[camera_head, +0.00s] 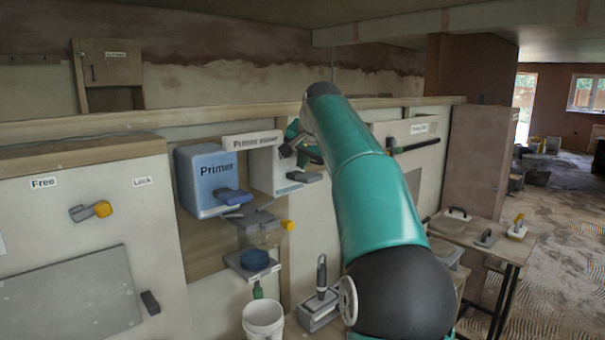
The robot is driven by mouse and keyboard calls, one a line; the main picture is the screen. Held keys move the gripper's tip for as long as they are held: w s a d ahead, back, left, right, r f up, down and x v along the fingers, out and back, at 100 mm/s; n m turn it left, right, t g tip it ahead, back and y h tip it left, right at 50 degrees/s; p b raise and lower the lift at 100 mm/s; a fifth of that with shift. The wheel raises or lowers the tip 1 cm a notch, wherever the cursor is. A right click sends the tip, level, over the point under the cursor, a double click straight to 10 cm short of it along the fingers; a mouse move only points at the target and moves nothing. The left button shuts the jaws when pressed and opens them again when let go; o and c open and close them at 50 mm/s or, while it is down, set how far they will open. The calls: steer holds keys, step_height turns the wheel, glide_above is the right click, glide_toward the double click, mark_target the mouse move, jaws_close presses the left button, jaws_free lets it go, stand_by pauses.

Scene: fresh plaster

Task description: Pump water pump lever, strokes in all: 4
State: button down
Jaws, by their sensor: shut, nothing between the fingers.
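A dark lever (418,145) sticks out sideways from a pale panel (385,130) right of my arm, with a small label above it that is too small to read surely. The lever looks close to level, its right end slightly higher. My gripper (289,151) is at the end of my teal arm, left of the lever and apart from it. It is shut and empty, in front of a white box beside the blue Primer box. My forearm hides part of the panel's left side.
The blue Primer box (205,180) and a grey tap-like fitting (255,220) are left of my arm. A white bucket (263,318) and a grey trowel (320,300) stand low in front. A table (470,238) with trowels is at right; open floor lies beyond it.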

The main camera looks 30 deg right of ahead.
mark_target(304, 174)
steer(key=shift+s+f, duration=0.1)
steer(key=shift+f, duration=1.4)
stand_by(1.4)
steer(key=shift+r, duration=1.95)
steer(key=shift+w+r, duration=0.2)
steer(key=shift+r, duration=0.95)
steer(key=shift+w+r, duration=0.15)
steer(key=shift+r, duration=1)
steer(key=shift+s+r, duration=0.1)
steer(key=shift+r, duration=0.05)
steer(key=shift+s+a+r, duration=0.1)
